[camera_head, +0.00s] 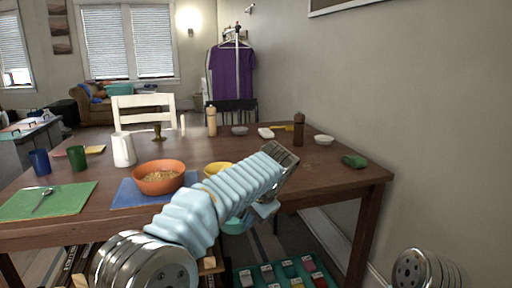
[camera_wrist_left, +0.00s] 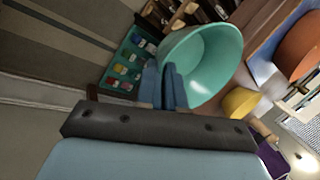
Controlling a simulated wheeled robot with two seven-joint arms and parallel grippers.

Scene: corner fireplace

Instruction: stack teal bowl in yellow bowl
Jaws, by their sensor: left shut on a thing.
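The teal bowl (camera_wrist_left: 215,62) is tilted in the left wrist view, its rim between the blue fingers of my left gripper (camera_wrist_left: 165,85). In the head view the teal bowl (camera_head: 236,226) is mostly hidden behind my left arm, beside the table's near edge. My left gripper (camera_head: 264,209) shows there just below the arm's end. The yellow bowl (camera_head: 217,168) stands on the table, partly covered by my arm. It also shows in the left wrist view (camera_wrist_left: 240,102), apart from the teal bowl. My right gripper is not in view.
An orange bowl (camera_head: 159,187) of food stands on a blue mat (camera_head: 126,194), left of the yellow bowl. A white pitcher (camera_head: 124,149) and brown mill (camera_head: 299,128) stand farther back.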

